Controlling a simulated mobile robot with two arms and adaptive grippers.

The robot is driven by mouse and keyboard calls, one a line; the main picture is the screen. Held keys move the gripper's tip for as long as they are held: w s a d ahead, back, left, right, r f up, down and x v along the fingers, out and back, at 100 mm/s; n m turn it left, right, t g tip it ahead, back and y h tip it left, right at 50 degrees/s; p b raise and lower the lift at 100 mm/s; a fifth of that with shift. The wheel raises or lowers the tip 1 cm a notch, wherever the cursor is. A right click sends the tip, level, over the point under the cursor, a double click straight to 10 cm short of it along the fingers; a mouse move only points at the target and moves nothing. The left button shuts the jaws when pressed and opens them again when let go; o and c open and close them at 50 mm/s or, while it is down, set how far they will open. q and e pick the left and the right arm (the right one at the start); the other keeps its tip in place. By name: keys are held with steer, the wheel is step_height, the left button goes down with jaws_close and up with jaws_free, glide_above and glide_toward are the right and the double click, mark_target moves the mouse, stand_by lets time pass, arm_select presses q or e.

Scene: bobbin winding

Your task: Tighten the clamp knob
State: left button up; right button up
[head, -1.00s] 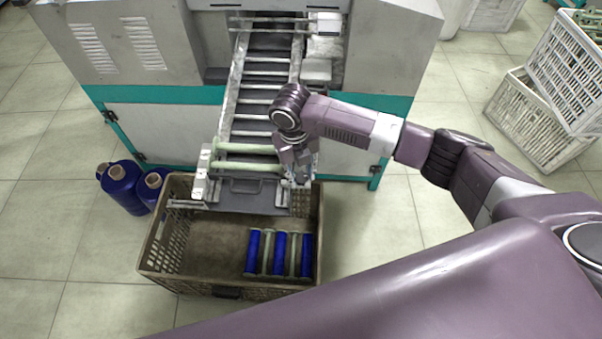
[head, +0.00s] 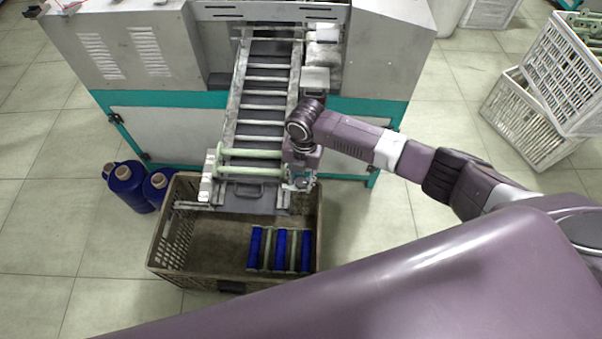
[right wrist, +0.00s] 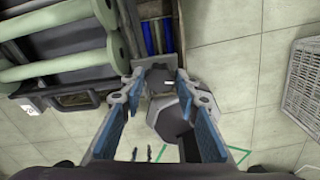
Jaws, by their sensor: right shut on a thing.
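The clamp knob (right wrist: 170,116) is a grey, many-sided piece with a dark face. In the right wrist view it sits between the blue-padded fingers of my right gripper (right wrist: 160,90). The gripper is shut on it, and the right finger covers part of its edge. In the head view my right gripper (head: 301,183) is at the right front corner of the sloping bobbin chute (head: 237,136), above the crate. There my wrist and fingers hide the knob. My left gripper is not in view.
Below the chute stands a brown crate (head: 165,238) with several blue and pale green bobbins (head: 281,249). Pale green rods (head: 250,171) lie across the chute's lower end. Blue yarn cones (head: 131,188) stand at left, white crates (head: 530,120) at right.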

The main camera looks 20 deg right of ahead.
steer(key=m+p, duration=0.1)
steer(key=m, duration=0.1)
steer(key=m+p, duration=0.1)
steer(key=shift+r+m+y, duration=0.2)
steer(key=shift+m+y, duration=0.1)
steer(key=shift+m, duration=0.1)
steer(key=m+t+p, duration=0.1)
steer(key=m+p, duration=0.1)
steer(key=m, duration=0.1)
steer(key=shift+s+p, duration=0.1)
steer(key=shift+p, duration=0.3)
steer(key=m+p, duration=0.2)
steer(key=m, duration=0.2)
steer(key=shift+f+m+t+p, duration=0.15)
steer(key=shift+m+t+p, duration=0.6)
steer(key=shift+m, duration=0.65)
steer(key=shift+d, duration=0.1)
steer(key=o, duration=1.2)
steer(key=shift+c, duration=0.2)
